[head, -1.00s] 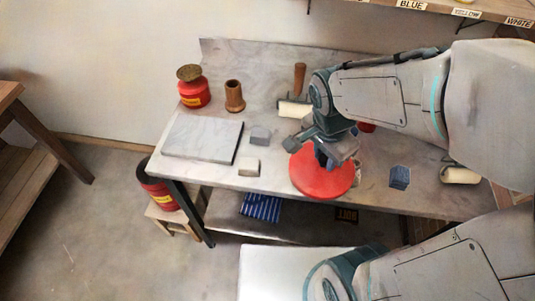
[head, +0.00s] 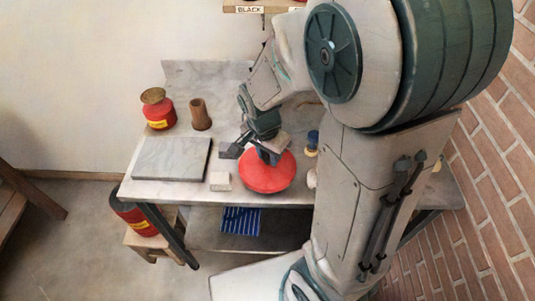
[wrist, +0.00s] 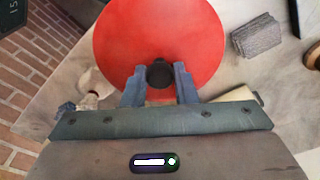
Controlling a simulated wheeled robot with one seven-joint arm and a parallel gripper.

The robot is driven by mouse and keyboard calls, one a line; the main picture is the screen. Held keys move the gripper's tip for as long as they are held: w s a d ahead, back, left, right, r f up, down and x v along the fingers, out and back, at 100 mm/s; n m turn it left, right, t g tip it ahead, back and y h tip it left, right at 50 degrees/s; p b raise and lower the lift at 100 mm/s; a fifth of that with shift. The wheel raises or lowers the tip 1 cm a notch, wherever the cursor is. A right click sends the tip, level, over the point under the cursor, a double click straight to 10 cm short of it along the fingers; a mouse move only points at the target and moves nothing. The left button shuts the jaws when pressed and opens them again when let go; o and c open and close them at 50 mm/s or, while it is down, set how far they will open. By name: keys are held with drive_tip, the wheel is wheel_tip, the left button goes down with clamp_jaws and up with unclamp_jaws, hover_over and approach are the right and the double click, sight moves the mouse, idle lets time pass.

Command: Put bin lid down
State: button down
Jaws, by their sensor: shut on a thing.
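A round red lid (head: 267,176) with a black knob (wrist: 160,74) is in my gripper. In the wrist view the two fingers of my gripper (wrist: 159,86) stand on either side of the knob, shut on it. The red lid (wrist: 158,28) fills the top middle there. In the head view my gripper (head: 271,154) is over the lid, at the front of the marble-topped table (head: 165,193). I cannot tell whether the lid touches the table or hangs just above it. My gripper and wrist hide the lid's knob in the head view.
A white block (head: 220,181) sits just left of the lid. A grey slab (head: 172,159), a red can with a brass top (head: 158,109) and a brown pot (head: 200,115) stand farther left. A red container (head: 135,212) stands on a low stool (head: 150,243).

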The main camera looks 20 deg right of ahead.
sight(268, 156)
drive_tip(key=w+f, duration=0.1)
drive_tip(key=w+d, duration=0.1)
drive_tip(key=w+f, duration=0.1)
drive_tip(key=w, duration=0.1)
drive_tip(key=shift+w+d+f, duration=0.1)
drive_tip(key=shift+d+f, duration=0.1)
drive_tip(key=shift+f, duration=0.15)
drive_tip(key=shift+f+p, duration=0.35)
drive_tip(key=shift+f, duration=1.6)
drive_tip(key=shift+f, duration=0.2)
drive_tip(key=c, duration=1.2)
unclamp_jaws()
drive_tip(key=shift+o, duration=0.2)
drive_tip(key=shift+r, duration=0.15)
